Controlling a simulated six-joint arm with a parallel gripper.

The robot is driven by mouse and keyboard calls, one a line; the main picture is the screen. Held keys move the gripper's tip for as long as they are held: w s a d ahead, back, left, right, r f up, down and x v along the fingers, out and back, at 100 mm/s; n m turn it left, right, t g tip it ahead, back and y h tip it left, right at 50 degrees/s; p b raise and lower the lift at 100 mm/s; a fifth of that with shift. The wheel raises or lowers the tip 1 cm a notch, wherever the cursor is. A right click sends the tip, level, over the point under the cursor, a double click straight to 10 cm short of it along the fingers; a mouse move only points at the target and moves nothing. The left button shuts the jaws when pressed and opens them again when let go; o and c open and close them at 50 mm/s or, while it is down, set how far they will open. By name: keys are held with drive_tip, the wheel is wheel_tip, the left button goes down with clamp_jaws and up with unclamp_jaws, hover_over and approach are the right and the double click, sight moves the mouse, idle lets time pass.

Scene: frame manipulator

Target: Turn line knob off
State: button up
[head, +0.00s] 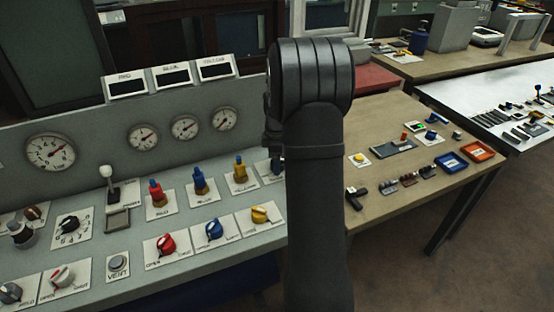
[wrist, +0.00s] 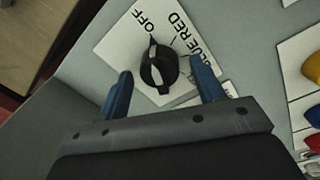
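In the wrist view, a black line knob (wrist: 159,68) sits on a white plate (wrist: 115,48) lettered OFF, RED and another partly covered word. The knob's raised grip runs lengthwise, with its upper end toward OFF; a small pale mark shows at its lower end. I cannot tell which end is the pointer. My gripper (wrist: 161,67) is open, with one blue finger on each side of the knob. The right finger is close to it; contact cannot be told. The right finger covers part of the lettering. In the head view my arm hides this knob and the gripper.
Yellow (head: 260,215), blue (head: 214,229) and red (head: 167,244) knobs stand in a row on the panel left of my arm. Capped valves (head: 199,183) stand behind them, gauges (head: 184,127) on the upright face. A wooden table (head: 400,180) with small parts lies right.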

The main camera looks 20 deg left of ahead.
drive_tip(key=shift+r, duration=0.1)
wheel_tip(320, 180, up, 17)
drive_tip(key=shift+s+r, duration=0.15)
drive_tip(key=shift+s, duration=0.2)
drive_tip(key=shift+d, duration=0.1)
idle(0.6)
drive_tip(key=f, duration=1.7)
drive_tip(key=shift+w+f, duration=0.25)
drive_tip(key=shift+w, duration=0.1)
